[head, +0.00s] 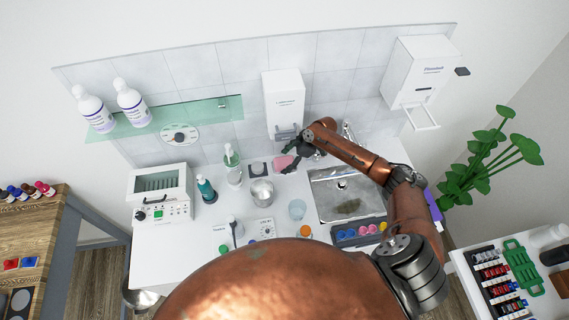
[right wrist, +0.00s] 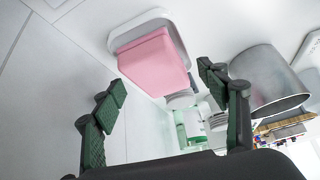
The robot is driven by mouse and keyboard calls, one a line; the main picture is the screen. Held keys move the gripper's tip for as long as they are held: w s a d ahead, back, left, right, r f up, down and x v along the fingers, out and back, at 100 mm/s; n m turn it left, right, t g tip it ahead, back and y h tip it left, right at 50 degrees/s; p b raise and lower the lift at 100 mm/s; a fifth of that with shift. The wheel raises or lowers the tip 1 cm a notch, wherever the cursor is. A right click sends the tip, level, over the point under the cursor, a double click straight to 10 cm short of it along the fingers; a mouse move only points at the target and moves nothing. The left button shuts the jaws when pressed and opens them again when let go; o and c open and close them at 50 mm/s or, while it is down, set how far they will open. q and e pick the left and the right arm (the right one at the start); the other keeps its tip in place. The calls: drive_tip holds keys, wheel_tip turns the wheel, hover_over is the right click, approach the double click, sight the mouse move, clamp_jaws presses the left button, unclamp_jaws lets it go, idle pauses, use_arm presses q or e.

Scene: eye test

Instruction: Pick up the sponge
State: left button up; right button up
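The pink sponge (head: 283,162) lies on the white counter (head: 185,240) near the back wall, below a wall dispenser. In the right wrist view the sponge (right wrist: 152,60) is a pink block resting on a white and grey dish (right wrist: 125,38). My right gripper (head: 292,157) is right beside the sponge, partly covering it in the head view. In the right wrist view the gripper's fingers (right wrist: 162,82) are wide apart, with the sponge ahead between them and nothing gripped. Whether a finger touches the sponge cannot be told. My left gripper is not in view.
A metal beaker (head: 262,192) stands close to the sponge, and it also shows in the right wrist view (right wrist: 268,80). A pump bottle (head: 232,165) is to the left. A sink (head: 345,196) lies to the right, under my right arm. A wall dispenser (head: 284,98) hangs above.

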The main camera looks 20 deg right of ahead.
drive_tip(key=c, duration=0.9)
drive_tip(key=shift+o, duration=0.2)
drive_tip(key=shift+r+b, duration=0.35)
drive_tip(key=shift+r, duration=0.2)
drive_tip(key=s+d, duration=0.1)
drive_tip(key=d, duration=0.1)
drive_tip(key=s+d+b, duration=0.1)
drive_tip(key=d, duration=0.1)
drive_tip(key=s+d+b, duration=0.1)
drive_tip(key=d, duration=0.2)
drive_tip(key=shift+s+f, duration=0.1)
drive_tip(key=shift+s, duration=0.1)
wheel_tip(320, 180, up, 14)
drive_tip(key=shift+d+r+b, duration=0.1)
drive_tip(key=shift+b, duration=0.5)
